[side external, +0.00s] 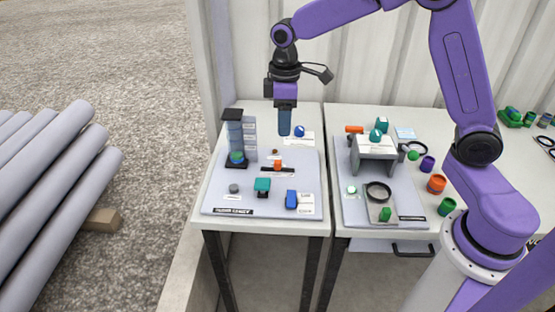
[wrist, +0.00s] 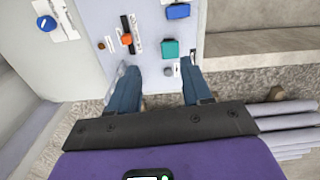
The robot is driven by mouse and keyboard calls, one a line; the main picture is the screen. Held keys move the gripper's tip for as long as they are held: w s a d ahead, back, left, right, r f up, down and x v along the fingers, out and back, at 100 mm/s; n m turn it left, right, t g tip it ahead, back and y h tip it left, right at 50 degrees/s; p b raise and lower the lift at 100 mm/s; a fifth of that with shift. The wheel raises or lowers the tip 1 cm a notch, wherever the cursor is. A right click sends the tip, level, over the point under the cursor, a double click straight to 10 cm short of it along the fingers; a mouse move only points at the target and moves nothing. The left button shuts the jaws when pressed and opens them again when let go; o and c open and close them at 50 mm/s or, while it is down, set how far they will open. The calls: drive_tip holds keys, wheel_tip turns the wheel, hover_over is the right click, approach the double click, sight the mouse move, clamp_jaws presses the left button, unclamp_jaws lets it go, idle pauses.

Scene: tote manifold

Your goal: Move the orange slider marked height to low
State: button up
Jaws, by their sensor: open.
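An orange slider knob (side external: 278,164) sits on a short black track on the grey panel (side external: 225,190) of the left table. In the wrist view the orange knob (wrist: 127,39) is on its black slot, with a white label strip beside it. The label text is too small to read. My gripper (side external: 285,130) hangs pointing down above the back part of the panel, apart from the knob. In the wrist view my gripper (wrist: 160,78) has its two blue fingers spread wide with nothing between them; the knob is beyond the left fingertip.
A blue knob (side external: 299,131) stands behind. A second panel (side external: 350,205) with fixtures is on the right table.

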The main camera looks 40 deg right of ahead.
hover_over(278, 161)
wheel_tip(278, 161, down, 3)
drive_tip(key=shift+m, duration=0.4)
wheel_tip(278, 161, down, 17)
drive_tip(key=shift+a+f, duration=0.1)
drive_tip(key=shift+f, duration=0.05)
